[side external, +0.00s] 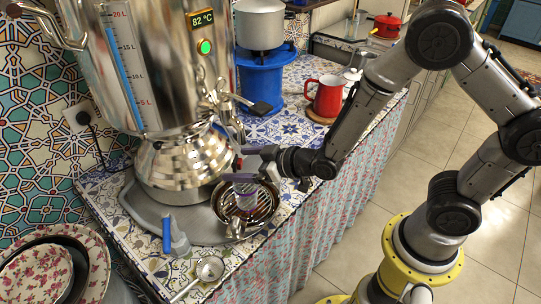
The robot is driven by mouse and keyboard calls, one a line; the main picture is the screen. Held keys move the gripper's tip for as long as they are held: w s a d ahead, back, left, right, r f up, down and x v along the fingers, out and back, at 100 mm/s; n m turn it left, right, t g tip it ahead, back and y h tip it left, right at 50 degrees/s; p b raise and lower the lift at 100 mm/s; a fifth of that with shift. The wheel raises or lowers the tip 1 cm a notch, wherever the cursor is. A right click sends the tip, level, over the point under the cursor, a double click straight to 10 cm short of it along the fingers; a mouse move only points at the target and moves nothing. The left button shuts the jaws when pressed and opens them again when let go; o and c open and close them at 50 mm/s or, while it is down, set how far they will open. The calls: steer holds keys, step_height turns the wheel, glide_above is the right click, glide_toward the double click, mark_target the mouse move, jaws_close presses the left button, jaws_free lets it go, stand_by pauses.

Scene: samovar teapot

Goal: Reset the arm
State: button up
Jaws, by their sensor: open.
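My gripper (252,165) is at the end of my arm, close to the front of the big silver samovar (165,60). Its fingers point left and are open. Below and partly behind them is a round metal drip grate (262,208) at the samovar's foot. A small clear and purplish object, perhaps a glass, shows at the grate (245,190). The fingers partly hide it, and I cannot tell whether they touch it.
A red mug (326,97) stands on a coaster behind my forearm. Free room is right of the counter, above the floor.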

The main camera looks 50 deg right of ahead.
steer(key=s+d+r+m+g+h, duration=0.1)
steer(key=s+d+r+g, duration=0.1)
steer(key=s+d+r, duration=0.3)
steer(key=s+d+r+m+g+h, duration=0.1)
steer(key=s+d+r, duration=0.1)
steer(key=r, duration=0.5)
steer(key=s+d+r+g, duration=0.2)
steer(key=s, duration=0.7)
steer(key=s+d+r+m+g+h, duration=0.1)
steer(key=s+d+r+g, duration=0.1)
steer(key=s, duration=0.8)
steer(key=shift+d+m, duration=0.15)
steer(key=shift+m, duration=0.15)
